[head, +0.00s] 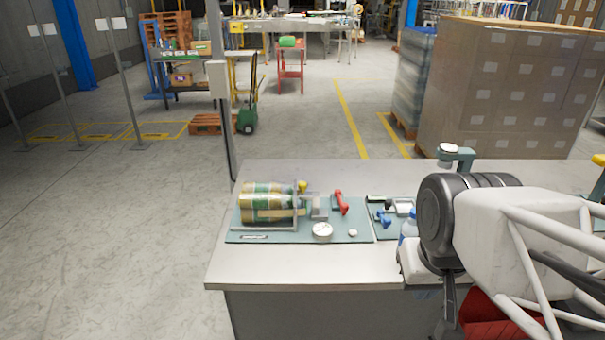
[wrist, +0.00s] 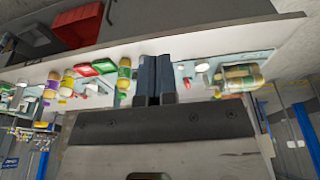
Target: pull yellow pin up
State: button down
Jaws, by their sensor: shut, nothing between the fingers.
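The yellow pin (head: 302,186) is a small yellow knob at the upper right end of a rolled green-and-tan bundle (head: 268,202) in a metal holder on the workbench. Its lower part is hidden by the holder. The bundle also shows in the upturned wrist view (wrist: 240,78), to the right of my gripper (wrist: 155,62). My gripper's two dark fingers are together with nothing between them, apart from the pin. In the head view my arm stands at the right, and its fingertips cannot be made out clearly.
A teal mat (head: 275,236) under the holder also bears a red-handled part (head: 341,202), a round white dial (head: 322,231) and a small white knob (head: 353,233). A second mat to the right holds a blue part (head: 383,219). The bench's front strip (head: 300,268) is clear.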

jog(key=c, duration=1.8)
grip_release()
jog(key=shift+c, duration=0.2)
jog(key=o, duration=0.4)
jog(key=shift+w, duration=0.1)
jog(key=o, duration=0.3)
jog(key=shift+w+r, duration=0.2)
jog(key=shift+w, duration=0.05)
jog(key=o, duration=0.3)
jog(key=w+a+r+m, duration=0.1)
jog(key=w, duration=0.5)
jog(key=w+a+r+m, duration=0.1)
jog(key=w+r, duration=0.1)
jog(key=w, duration=0.4)
jog(key=shift+w+a+r+g, duration=0.15)
jog(key=shift+w+a+g, duration=0.1)
jog(key=shift+g, duration=0.05)
jog(key=m+g, duration=0.2)
jog(key=m, duration=0.5)
send_over(303, 183)
notch_tip(303, 183, down, 9)
jog(key=shift+s+d+f, duration=0.15)
jog(key=shift+w+a+f, duration=0.15)
jog(key=shift+w+a, duration=0.05)
jog(key=shift+w, duration=0.1)
jog(key=shift+f, duration=0.15)
